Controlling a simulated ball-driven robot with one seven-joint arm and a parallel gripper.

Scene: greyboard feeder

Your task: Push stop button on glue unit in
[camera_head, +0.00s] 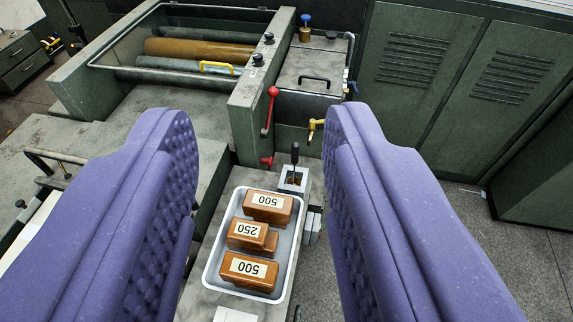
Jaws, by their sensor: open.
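My gripper (256,118) is open, with nothing between its two purple padded fingers. The glue unit (243,100) appears to be the green machine with rollers ahead of the fingertips. Its right side wall carries two small black knobs (268,38). A red-knobbed lever (272,92) stands on its front right, with a small red part (267,161) below it. I cannot tell which of these, if any, is the stop button. The fingers appear apart from the machine, and they hide parts of the scene to both sides.
A white tray (210,278) with several brown blocks labelled 500 and 250 sits below, between the fingers. Behind it is a white holder (293,180) with a black-handled tool. A yellow-handled valve (314,128) is near the right finger. Green cabinets (425,75) stand right; floor (475,235) shows there.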

